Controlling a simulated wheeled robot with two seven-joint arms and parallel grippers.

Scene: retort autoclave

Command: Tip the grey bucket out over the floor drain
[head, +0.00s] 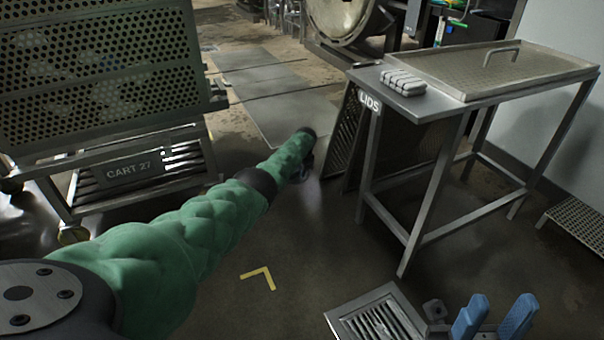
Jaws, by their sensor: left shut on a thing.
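The floor drain (380,318) is a square metal grate in the floor at the bottom, right of centre, partly cut off by the frame edge. My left arm in its green sleeve reaches from the lower left to the middle. My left gripper (301,172) barely shows beyond the arm's dark end, well up and left of the drain. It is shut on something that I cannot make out. My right gripper (493,318) shows blue fingers spread apart at the bottom edge, right of the drain, with nothing visible between them. I cannot see the grey bucket.
A steel table (412,104) marked LIDS stands at the right, with a white bundle (404,82) and a perforated tray (500,66) on top. Dark mesh panels (345,130) lean beside it. A perforated cart (105,75) marked CART 27 stands left. Floor with a yellow corner mark (262,275) is clear.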

